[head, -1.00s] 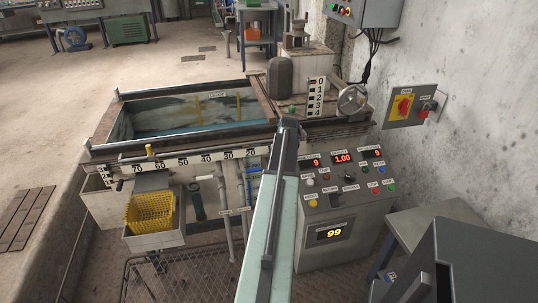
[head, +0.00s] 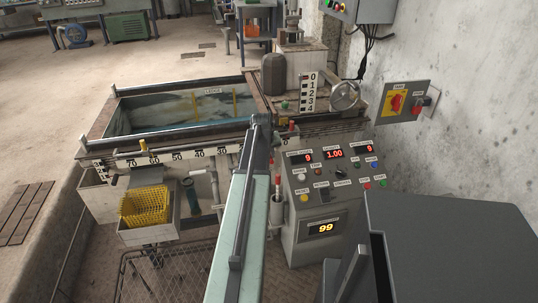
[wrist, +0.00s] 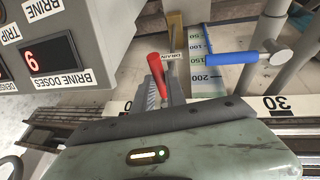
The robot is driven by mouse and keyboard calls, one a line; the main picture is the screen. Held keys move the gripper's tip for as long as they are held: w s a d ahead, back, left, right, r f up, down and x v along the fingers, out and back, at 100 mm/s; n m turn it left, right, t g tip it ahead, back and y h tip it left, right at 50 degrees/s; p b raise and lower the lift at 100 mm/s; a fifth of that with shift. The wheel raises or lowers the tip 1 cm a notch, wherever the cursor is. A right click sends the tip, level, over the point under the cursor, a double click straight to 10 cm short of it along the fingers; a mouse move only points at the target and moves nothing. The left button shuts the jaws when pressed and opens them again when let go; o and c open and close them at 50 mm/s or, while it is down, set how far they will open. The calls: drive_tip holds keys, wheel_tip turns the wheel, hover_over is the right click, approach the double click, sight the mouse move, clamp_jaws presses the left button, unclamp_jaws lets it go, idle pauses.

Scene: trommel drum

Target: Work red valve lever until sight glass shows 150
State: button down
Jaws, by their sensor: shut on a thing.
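The red valve lever (wrist: 157,75) stands beside the DRAIN label in the wrist view. My gripper (wrist: 165,90) is shut on it, with the lever's red end showing past the grey jaws. The sight glass scale (wrist: 200,60) is just to the right, with marks from 50 to 200 reading upside down; I cannot make out the liquid level. A blue lever (wrist: 235,57) lies to the right of the scale, apart from my jaws. In the head view my arm reaches toward the tank's front right corner and hides the jaws.
The control console (head: 320,205) with red displays stands to the right of my arm. A dark cabinet (head: 440,245) fills the lower right. The water tank (head: 180,110) is behind, and a yellow basket (head: 143,205) is at left. Open floor lies at far left.

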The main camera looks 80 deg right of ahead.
drive_tip(key=shift+w+d, duration=0.1)
drive_tip(key=shift+w, duration=0.4)
drive_tip(key=c, duration=1.4)
unclamp_jaws()
drive_tip(key=shift+o, duration=0.2)
drive_tip(key=shift+s, duration=0.3)
drive_tip(key=p+v, duration=0.7)
drive_tip(key=shift+r, duration=0.4)
drive_tip(key=shift+f, duration=0.1)
